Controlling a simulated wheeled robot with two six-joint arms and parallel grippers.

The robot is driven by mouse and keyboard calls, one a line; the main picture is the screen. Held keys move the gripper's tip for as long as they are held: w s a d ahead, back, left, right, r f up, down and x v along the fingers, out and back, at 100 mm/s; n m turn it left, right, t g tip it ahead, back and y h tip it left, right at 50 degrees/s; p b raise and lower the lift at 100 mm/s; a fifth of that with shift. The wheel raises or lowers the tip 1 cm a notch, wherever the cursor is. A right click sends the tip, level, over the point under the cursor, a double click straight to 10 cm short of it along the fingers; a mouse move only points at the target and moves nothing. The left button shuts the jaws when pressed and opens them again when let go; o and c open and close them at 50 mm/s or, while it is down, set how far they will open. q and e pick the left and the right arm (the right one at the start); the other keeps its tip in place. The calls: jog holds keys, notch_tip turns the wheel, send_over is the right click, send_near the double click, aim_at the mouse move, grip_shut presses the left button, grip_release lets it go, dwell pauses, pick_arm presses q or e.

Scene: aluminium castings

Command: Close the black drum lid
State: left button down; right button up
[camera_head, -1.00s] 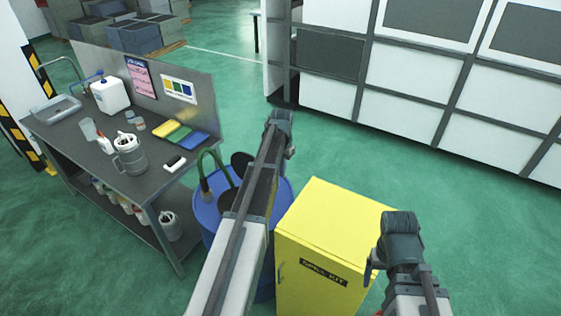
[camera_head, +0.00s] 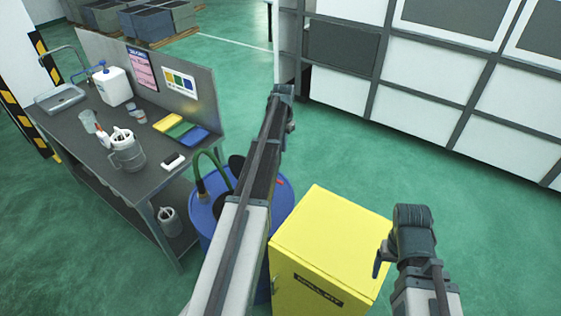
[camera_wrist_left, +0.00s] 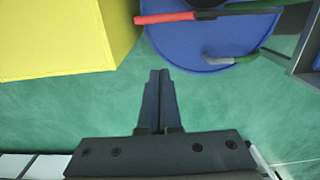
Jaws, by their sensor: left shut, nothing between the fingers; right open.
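The blue drum (camera_head: 205,212) stands between the workbench and the yellow cabinet, partly hidden behind my left arm. A black round piece, apparently the drum lid (camera_head: 237,164), shows tilted up at its top, partly covered by the arm. In the left wrist view the drum's blue top (camera_wrist_left: 190,45) is at the upper right, with a black edge (camera_wrist_left: 297,18) in the corner. My left gripper (camera_wrist_left: 159,72) is shut and empty, apart from the drum in that picture; its arm end shows in the head view (camera_head: 284,100). My right gripper (camera_head: 380,258) is open, by the yellow cabinet.
The yellow spill kit cabinet (camera_head: 335,240) stands right of the drum. A green hose (camera_head: 200,165) rises from the drum top. A red-handled bar (camera_wrist_left: 165,17) lies across it. The workbench (camera_head: 150,185) with jugs and trays is at left. Green floor is clear beyond.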

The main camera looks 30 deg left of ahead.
notch_tip(320, 180, down, 10)
jog(key=b, duration=1)
jog(key=shift+w+f, duration=0.1)
jog(key=shift+f, duration=0.05)
jog(key=shift+f+b, duration=0.3)
pick_arm(q)
jog(key=s+f, duration=0.3)
jog(key=f, duration=0.8)
jog(key=shift+s+a, duration=0.15)
jog(key=shift+s, duration=0.2)
jog(key=shift+s, duration=0.15)
